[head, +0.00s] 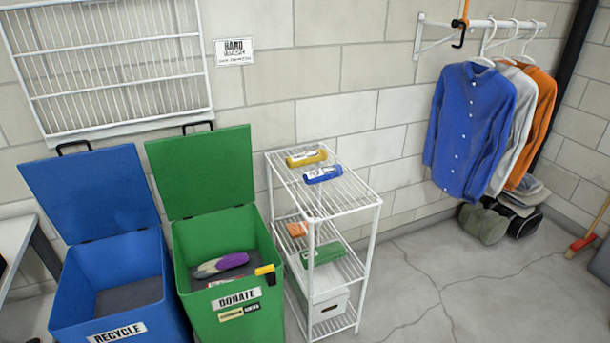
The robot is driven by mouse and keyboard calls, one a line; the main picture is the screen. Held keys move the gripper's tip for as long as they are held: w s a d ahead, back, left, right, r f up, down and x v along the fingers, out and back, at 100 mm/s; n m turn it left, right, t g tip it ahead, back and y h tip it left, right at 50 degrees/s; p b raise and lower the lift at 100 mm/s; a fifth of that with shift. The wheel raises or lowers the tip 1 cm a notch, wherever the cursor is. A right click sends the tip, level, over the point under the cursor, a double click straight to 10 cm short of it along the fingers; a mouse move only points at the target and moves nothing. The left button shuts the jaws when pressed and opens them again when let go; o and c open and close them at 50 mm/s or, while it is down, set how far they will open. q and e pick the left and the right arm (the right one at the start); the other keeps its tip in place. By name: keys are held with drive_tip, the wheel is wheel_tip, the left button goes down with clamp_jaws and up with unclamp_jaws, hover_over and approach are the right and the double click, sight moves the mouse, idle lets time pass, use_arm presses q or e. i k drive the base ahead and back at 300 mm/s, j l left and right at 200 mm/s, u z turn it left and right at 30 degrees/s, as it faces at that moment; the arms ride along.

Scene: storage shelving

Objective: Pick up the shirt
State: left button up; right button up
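Several shirts hang on white hangers from a white wall rail (478,24) at the upper right. The front one is a blue button-up shirt (470,130). Behind it hang a light grey shirt (513,135) and an orange shirt (541,118), both partly hidden. Neither of my grippers shows in the head view.
A blue recycle bin (115,287) and a green donate bin (205,240) stand open at left. A white wire shelf (338,197) with bottles and boxes stands beside them. Bags and caps (507,213) lie below the shirts. The floor (455,285) in front is clear.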

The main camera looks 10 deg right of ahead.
sight(315, 156)
drive_tip(key=i+l+z, duration=0.15)
drive_tip(key=i+l, duration=0.5)
drive_tip(key=i+l+z, duration=0.15)
drive_tip(key=i+l, duration=0.4)
drive_tip(key=i, duration=0.25)
